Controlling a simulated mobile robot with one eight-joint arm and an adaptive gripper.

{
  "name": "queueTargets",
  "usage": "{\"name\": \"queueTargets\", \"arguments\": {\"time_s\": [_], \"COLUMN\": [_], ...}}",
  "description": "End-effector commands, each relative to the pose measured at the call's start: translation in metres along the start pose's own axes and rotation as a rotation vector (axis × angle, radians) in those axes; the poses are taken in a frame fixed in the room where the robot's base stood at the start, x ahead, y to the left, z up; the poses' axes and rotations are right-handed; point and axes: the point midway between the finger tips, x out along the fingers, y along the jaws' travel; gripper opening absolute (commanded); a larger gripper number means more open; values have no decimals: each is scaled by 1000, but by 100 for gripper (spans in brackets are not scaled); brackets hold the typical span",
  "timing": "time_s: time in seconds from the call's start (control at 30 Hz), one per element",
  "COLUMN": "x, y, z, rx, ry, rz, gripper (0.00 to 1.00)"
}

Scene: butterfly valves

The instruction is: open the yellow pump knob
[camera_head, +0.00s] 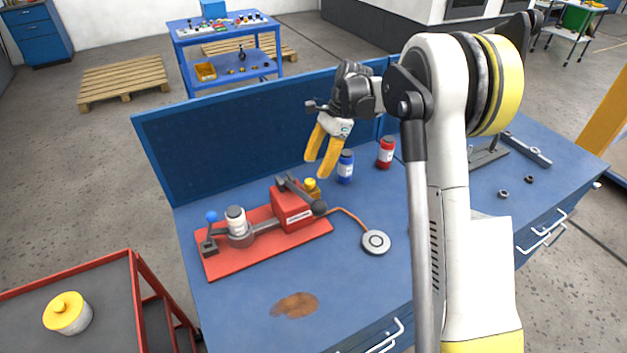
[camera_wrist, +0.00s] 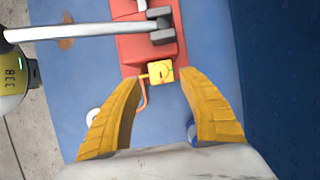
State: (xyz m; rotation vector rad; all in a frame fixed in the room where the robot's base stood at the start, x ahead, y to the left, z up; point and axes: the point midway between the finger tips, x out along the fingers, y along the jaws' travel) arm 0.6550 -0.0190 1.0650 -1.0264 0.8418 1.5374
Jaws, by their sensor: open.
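The yellow pump knob (camera_head: 312,187) sits at the right end of the red pump body (camera_head: 292,206), partly hidden by the pump's dark lever parts. In the wrist view the yellow knob (camera_wrist: 160,71) lies beyond my fingertips, roughly centred between them, with a dark mark on its face. My gripper (camera_head: 319,168) has two yellow fingers pointing down, above and slightly right of the knob in the head view. In the wrist view my gripper (camera_wrist: 166,84) is open, with a wide empty gap. The fingers appear apart from the knob.
A blue bottle (camera_head: 345,166) and a red bottle (camera_head: 386,152) stand behind and right of the pump. An orange cord runs to a round grey disc (camera_head: 376,242) on the blue bench (camera_head: 370,295). The pump's red baseplate (camera_head: 225,268) extends left. A blue back panel (camera_head: 240,142) rises behind.

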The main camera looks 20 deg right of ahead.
Motion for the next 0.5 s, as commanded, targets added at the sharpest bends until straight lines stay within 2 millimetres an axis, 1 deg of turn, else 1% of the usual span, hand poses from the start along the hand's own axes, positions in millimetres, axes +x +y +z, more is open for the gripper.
{"name": "queueTargets", "arguments": {"time_s": [0.03, 0.2, 0.33, 0.5], "x": [13, 41, 54, 58], "y": [0, 0, 0, 0], "z": [-1, -1, -1, -1], "rx": [0, 0, 0, 1], "ry": [0, 1, 1, 1], "rz": [0, 0, -1, -1], "gripper": [49, 49, 49, 49]}}
